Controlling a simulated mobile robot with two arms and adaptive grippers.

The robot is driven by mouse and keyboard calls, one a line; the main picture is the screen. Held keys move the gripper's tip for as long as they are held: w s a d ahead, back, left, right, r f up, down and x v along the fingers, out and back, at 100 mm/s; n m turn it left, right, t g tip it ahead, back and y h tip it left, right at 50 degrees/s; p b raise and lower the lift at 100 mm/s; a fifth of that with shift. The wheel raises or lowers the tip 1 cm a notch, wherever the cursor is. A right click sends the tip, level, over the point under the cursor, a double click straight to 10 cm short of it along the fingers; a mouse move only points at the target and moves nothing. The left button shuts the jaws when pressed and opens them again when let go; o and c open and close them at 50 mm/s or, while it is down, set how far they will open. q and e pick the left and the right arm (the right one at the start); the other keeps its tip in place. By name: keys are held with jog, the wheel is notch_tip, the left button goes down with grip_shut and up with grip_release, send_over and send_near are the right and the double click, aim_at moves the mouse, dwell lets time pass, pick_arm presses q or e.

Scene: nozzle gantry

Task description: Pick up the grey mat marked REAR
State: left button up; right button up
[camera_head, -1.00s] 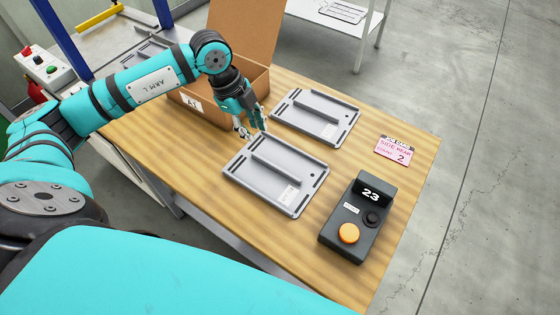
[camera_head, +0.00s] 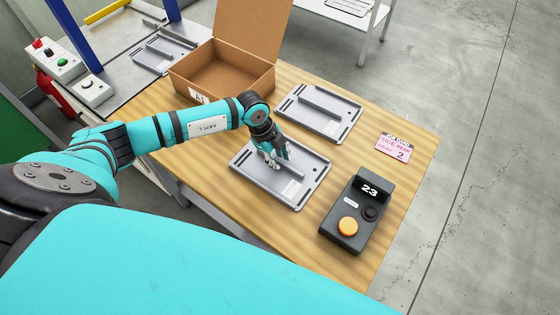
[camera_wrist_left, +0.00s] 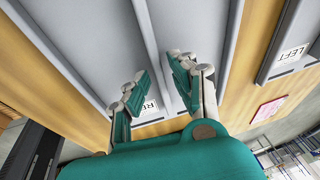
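The near grey mat (camera_head: 312,178) lies on the wooden table, with a raised rib along its middle and a white label. In the left wrist view this mat (camera_wrist_left: 95,35) has a label partly hidden by a finger, reading "RE". A second grey mat (camera_head: 342,118) lies behind it; a mat labelled LEFT (camera_wrist_left: 270,68) shows at the right of the wrist view. My left gripper (camera_head: 274,155) is low over the near mat. In the wrist view its fingers (camera_wrist_left: 157,88) are apart, on either side of the rib, with no clear contact visible. My right gripper is not in view.
An open cardboard box (camera_head: 222,75) stands at the table's back left. A dark counter box with an orange button (camera_head: 347,226) stands to the right of the near mat. A pink card (camera_head: 393,148) lies near the right edge. Another grey tray (camera_head: 160,52) lies on the left bench.

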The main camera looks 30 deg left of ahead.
pick_arm(q)
jog(key=shift+d+f, duration=0.1)
jog(key=shift+f, duration=0.25)
jog(key=shift+c, duration=0.4)
grip_shut()
jog(key=shift+w+r, duration=0.1)
